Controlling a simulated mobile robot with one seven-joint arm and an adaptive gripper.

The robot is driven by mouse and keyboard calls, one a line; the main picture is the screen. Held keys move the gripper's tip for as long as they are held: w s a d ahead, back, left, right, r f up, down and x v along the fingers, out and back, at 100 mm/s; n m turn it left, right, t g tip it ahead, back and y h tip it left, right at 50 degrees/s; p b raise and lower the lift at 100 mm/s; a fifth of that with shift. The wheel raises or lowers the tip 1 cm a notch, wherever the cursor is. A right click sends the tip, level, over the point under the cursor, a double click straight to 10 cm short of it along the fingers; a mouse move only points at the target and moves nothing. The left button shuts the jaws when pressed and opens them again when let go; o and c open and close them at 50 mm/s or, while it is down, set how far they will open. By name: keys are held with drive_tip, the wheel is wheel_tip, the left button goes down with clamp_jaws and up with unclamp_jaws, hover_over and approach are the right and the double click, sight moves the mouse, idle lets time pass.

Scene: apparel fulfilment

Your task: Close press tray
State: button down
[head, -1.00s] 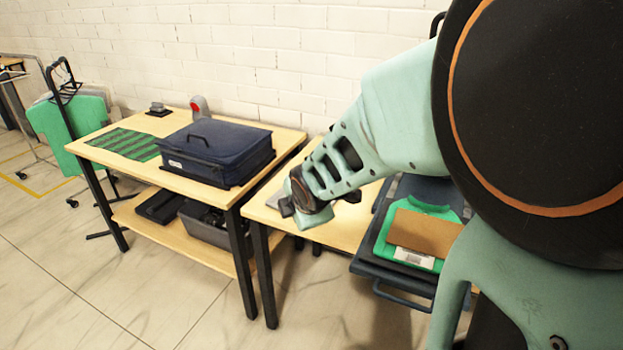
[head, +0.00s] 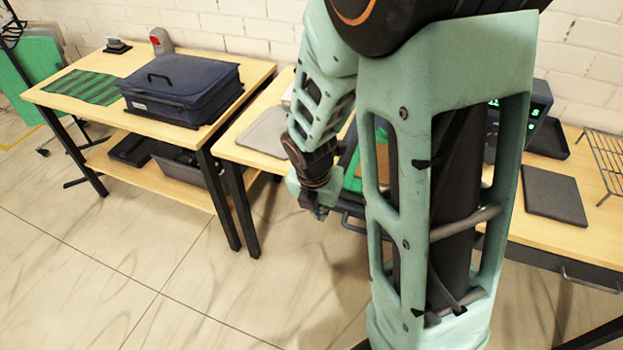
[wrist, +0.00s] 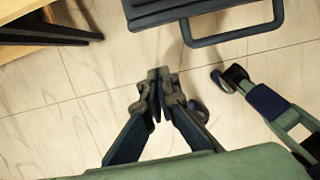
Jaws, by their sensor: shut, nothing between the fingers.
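The dark press tray shows at the top of the wrist view (wrist: 165,12), extended over the floor, with its bar handle (wrist: 240,36) facing my gripper. In the head view my arm hides most of the tray; part of the handle (head: 347,224) and some green garment (head: 351,160) on it show. My gripper (head: 320,212) is low, on the floor side of the tray front and left of the handle. In the wrist view its fingers (wrist: 157,78) are shut and empty, apart from the tray and handle.
A table with a dark blue case (head: 182,88) and a green striped mat (head: 82,87) stands at the left. A grey flat sheet (head: 265,132) lies on the middle table. A dark pad (head: 553,195) and wire rack (head: 606,150) lie at right. The floor in front is open.

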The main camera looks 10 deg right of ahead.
drive_tip(key=w+d+f, duration=0.3)
drive_tip(key=w+f, duration=0.1)
drive_tip(key=shift+w+f+p, duration=0.15)
drive_tip(key=shift+f+p, duration=0.1)
drive_tip(key=shift+p, duration=0.05)
drive_tip(key=shift+w, duration=0.1)
idle(0.4)
